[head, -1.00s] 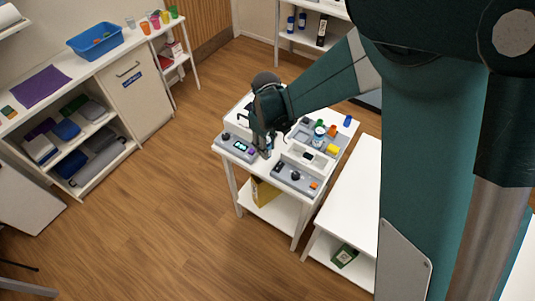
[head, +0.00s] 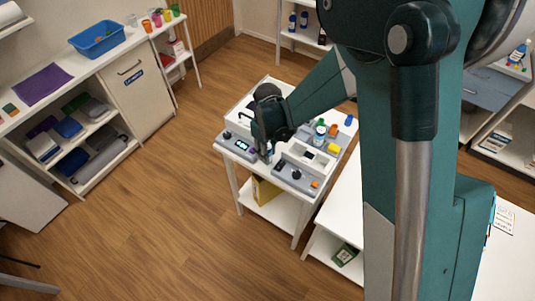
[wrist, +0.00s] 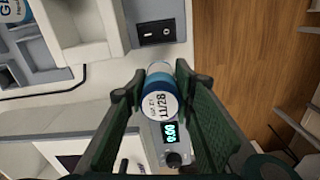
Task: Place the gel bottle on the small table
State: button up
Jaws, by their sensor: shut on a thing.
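My gripper (head: 265,150) is over the front left part of the white cart. In the wrist view its fingers (wrist: 156,84) are shut on a small blue and white bottle (wrist: 161,101) whose round end reads "11/28". The bottle's side label is hidden, so I cannot tell if it is the gel bottle. Another bottle, with a blue and white label starting "GE" (wrist: 17,9), shows at the wrist view's top left corner. A bottle stands among items on the cart (head: 320,131). A low white table (head: 340,207) with a lower shelf stands right of the cart, partly hidden by my arm.
Grey devices (head: 237,145) with a lit display (wrist: 170,132) sit on the cart close to my fingers. A grey tray (head: 297,176) and small coloured items crowd the rest. A green box (head: 344,255) lies on the low table's shelf. The wooden floor (head: 160,230) at left is clear.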

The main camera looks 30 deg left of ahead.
jog(key=shift+f, duration=0.5)
jog(key=shift+f, duration=0.2)
jog(key=o, duration=0.9)
jog(key=shift+o, duration=0.2)
jog(key=shift+r, duration=0.3)
jog(key=shift+r, duration=5.9)
